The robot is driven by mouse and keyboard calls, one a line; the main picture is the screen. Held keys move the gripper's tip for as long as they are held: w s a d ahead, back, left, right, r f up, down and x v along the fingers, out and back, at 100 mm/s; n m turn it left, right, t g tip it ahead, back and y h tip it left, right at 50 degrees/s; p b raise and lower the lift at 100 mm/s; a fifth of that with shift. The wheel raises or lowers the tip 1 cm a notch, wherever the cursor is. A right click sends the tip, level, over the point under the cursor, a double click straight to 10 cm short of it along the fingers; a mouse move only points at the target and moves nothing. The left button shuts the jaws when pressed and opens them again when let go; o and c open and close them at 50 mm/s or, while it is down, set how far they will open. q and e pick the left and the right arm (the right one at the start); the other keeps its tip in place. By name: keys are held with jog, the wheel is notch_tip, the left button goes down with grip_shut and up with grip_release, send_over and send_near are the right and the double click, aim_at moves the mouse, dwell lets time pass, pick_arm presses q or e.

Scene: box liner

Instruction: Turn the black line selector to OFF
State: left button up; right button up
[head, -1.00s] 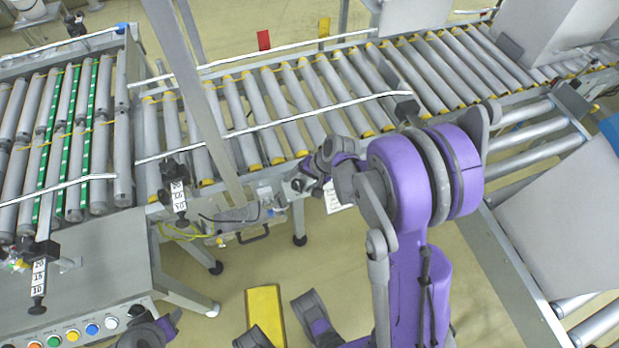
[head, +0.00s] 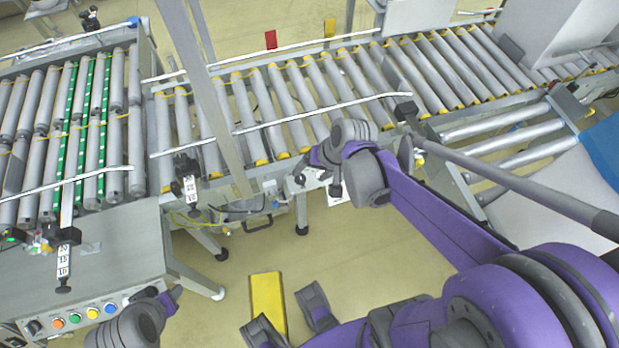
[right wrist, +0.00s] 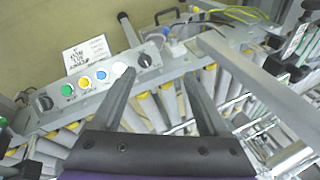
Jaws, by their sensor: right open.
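A grey control panel (head: 287,190) is fixed to the near side of the roller conveyor in the head view. The right wrist view shows this panel with a black knob (right wrist: 144,61) at one end and another black knob (right wrist: 45,103) at the other. Which one is the line selector I cannot tell; their settings are unreadable. My right gripper (right wrist: 157,77) is open and empty, its fingertips close to the first knob, with no clear contact. In the head view my right gripper (head: 318,178) hides part of the panel. My left gripper (head: 150,318) is low at the left, its jaws unclear.
Green, yellow, blue and white buttons (right wrist: 84,83) lie between the knobs. A printed card (right wrist: 88,54) is beside the panel. Another button panel (head: 76,318) is at lower left. A grey post (head: 205,95) stands left of my right gripper. A yellow block (head: 267,300) is on the floor.

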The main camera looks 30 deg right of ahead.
jog(key=s+a+r+n+h+p, duration=0.1)
jog(key=s+a+r+n+p, duration=0.4)
jog(key=r, duration=0.4)
jog(key=shift+s+t+h, duration=0.4)
jog(key=shift+s, duration=0.4)
jog(key=shift+s+a+r+n+t+p, duration=0.2)
jog(key=shift+s+r+n+p, duration=0.2)
jog(key=shift+r+p, duration=0.25)
jog(key=shift+s+a+r+n+t+p, duration=0.1)
jog(key=shift+s+a+r+n+p, duration=0.15)
jog(key=shift+r+n+p, duration=0.3)
